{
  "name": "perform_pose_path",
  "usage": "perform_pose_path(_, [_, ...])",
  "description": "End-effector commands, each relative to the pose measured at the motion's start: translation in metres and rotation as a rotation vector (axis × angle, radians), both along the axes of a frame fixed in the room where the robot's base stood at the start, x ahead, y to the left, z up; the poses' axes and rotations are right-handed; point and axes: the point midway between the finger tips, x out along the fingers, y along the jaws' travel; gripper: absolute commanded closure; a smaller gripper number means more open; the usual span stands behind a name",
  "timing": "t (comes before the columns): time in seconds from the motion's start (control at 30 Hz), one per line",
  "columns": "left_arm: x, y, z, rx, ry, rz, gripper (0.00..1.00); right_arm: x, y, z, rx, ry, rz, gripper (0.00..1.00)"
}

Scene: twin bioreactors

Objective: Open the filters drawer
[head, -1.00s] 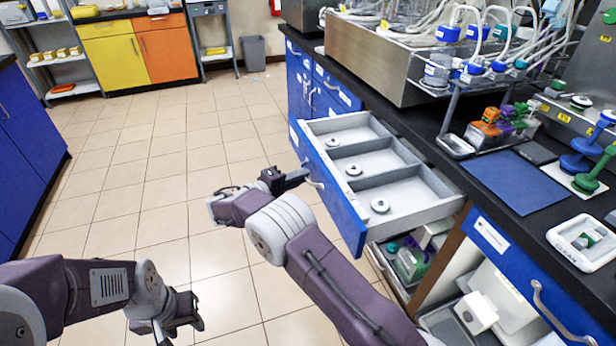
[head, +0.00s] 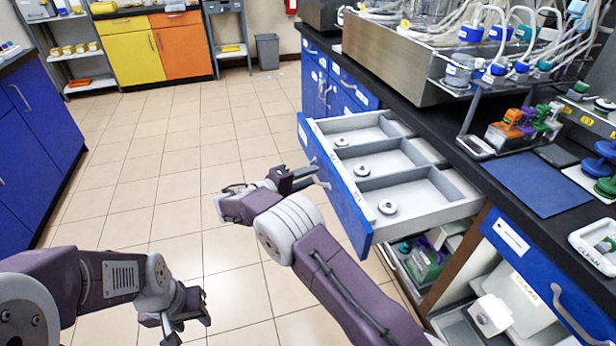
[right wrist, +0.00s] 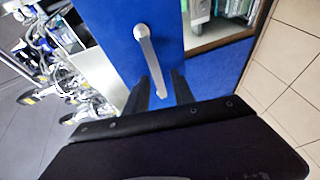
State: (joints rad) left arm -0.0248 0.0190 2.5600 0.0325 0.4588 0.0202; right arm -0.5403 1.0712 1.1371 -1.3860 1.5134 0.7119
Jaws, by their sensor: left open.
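The filters drawer (head: 355,207) has a blue front and stands pulled out from under the black counter. Its grey inside has three main compartments, with a round white filter disc (head: 387,207) in the nearest and similar discs in the others. My right gripper (head: 304,180) is at the drawer's front. In the right wrist view its two dark fingers (right wrist: 160,93) are apart, on either side of the silver handle (right wrist: 148,60), with a gap beside it. My left gripper (head: 190,318) is open and empty over the floor at lower left.
Below the drawer is an open shelf with boxes and bottles (head: 425,262). A closed blue drawer (head: 535,285) is at right. Bioreactor equipment (head: 430,60) and a blue mat (head: 540,183) are on the counter. The tiled floor (head: 165,190) at left is clear.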

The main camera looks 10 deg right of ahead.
Motion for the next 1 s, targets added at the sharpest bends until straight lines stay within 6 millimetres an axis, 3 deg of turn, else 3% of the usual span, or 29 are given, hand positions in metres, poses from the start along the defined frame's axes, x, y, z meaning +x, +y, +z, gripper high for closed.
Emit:
perform_pose_path(0.23, [0.000, 0.000, 0.004, 0.000, 0.000, 0.000, 0.56, -0.003, 0.009, 0.004, 0.000, -0.002, 0.003, 0.70])
perform_pose_path(0.6, [0.000, 0.000, 0.020, 0.000, 0.000, 0.000, 0.56, -0.037, 0.072, 0.016, 0.000, -0.001, 0.002, 0.70])
perform_pose_path(1.0, [0.000, 0.000, 0.020, 0.000, 0.000, 0.000, 0.56, -0.041, 0.079, 0.017, 0.000, 0.000, 0.000, 0.70])
